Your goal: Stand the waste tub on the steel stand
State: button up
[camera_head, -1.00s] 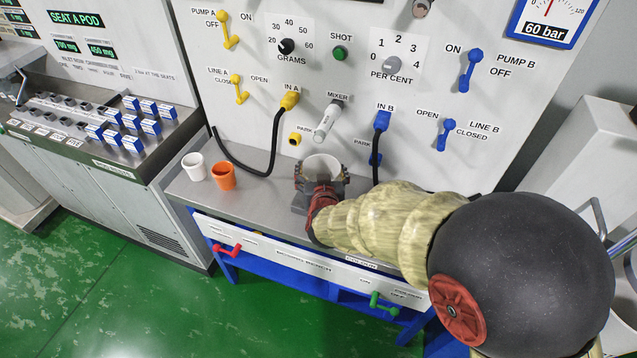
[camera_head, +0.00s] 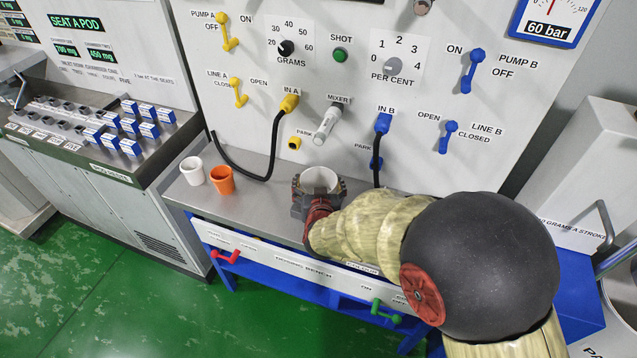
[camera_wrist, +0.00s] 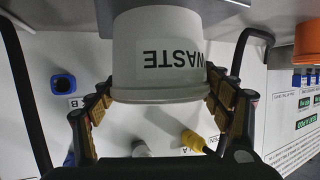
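The waste tub is a white tub (camera_head: 320,181) with a black WASTE label. In the wrist view the tub (camera_wrist: 160,60) appears upside down, with its rim towards my gripper (camera_wrist: 160,104). The finger pads press against both sides of the tub near its rim. In the head view my gripper (camera_head: 320,192) is around the tub, above or at the bench top, in front of the mixer nozzle (camera_head: 326,125). I cannot tell whether the tub's base touches the surface below. I cannot make out the steel stand; my gripper and arm may hide it.
A white cup (camera_head: 192,171) and an orange cup (camera_head: 222,180) stand left on the steel bench (camera_head: 255,200). Black hoses hang from the yellow IN A (camera_head: 289,103) and blue IN B (camera_head: 383,122) fittings. Bare bench lies between the orange cup and my gripper.

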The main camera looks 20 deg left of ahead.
jog(key=o, duration=0.3)
jog(key=shift+r, duration=0.15)
jog(key=shift+s+r, duration=0.15)
jog(key=shift+r, duration=0.05)
jog(key=p+v, duration=0.4)
jog(key=v, duration=0.7)
jog(key=shift+s+d, duration=0.15)
jog(key=shift+s, duration=0.2)
